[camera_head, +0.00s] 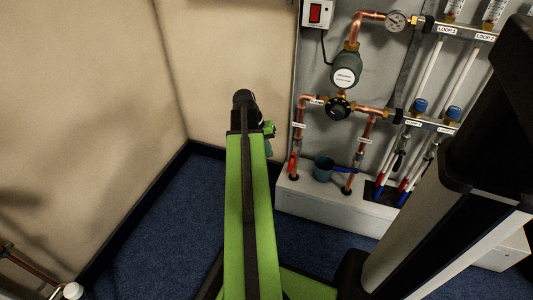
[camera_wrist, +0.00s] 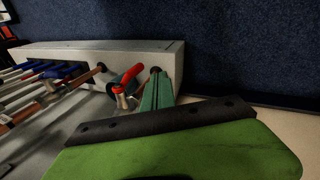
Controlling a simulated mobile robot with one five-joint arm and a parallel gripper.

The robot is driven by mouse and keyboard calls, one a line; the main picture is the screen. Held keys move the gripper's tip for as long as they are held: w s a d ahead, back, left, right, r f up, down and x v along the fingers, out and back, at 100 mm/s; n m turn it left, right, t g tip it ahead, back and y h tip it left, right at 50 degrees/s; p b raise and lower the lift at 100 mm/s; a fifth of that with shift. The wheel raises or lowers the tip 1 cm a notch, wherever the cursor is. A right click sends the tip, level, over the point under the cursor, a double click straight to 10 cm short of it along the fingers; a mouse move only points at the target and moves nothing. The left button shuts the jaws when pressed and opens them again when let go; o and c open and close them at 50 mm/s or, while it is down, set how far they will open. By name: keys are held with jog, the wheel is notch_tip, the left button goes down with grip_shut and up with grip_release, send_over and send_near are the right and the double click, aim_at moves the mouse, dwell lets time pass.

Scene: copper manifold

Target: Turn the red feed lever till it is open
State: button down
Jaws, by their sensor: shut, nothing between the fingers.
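The red feed lever (camera_head: 292,163) is low on the left copper pipe in the head view, just above the white ledge. In the wrist view the red lever (camera_wrist: 128,75) slants beside a brass-coloured valve body (camera_wrist: 121,97). My gripper (camera_head: 269,146) is left of the lever in the head view, partly hidden by my green arm. In the wrist view my gripper (camera_wrist: 158,77) has its teal fingers together and empty, just right of the lever's end. I cannot tell whether they touch it.
A blue lever (camera_head: 345,169) is on the pipe to the right, with a teal cup (camera_head: 323,169) between. The white ledge (camera_head: 325,205) juts out below the pipes. Blue carpet (camera_head: 165,235) is open to the left.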

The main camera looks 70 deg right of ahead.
jog(key=s+d+f+b, duration=0.1)
jog(key=s+f+b, duration=0.2)
jog(key=s+f, duration=0.2)
jog(key=shift+s+d+f+b, duration=0.2)
jog(key=shift+d+b, duration=0.15)
jog(key=shift+s+d+f, duration=0.15)
jog(key=shift+s+f, duration=0.05)
jog(key=shift+s, duration=0.5)
jog(key=w+a+r+p, duration=0.2)
jog(key=w+r+p, duration=0.6)
jog(key=r, duration=0.1)
jog(key=shift+w+a+p, duration=0.2)
jog(key=shift+p, duration=0.15)
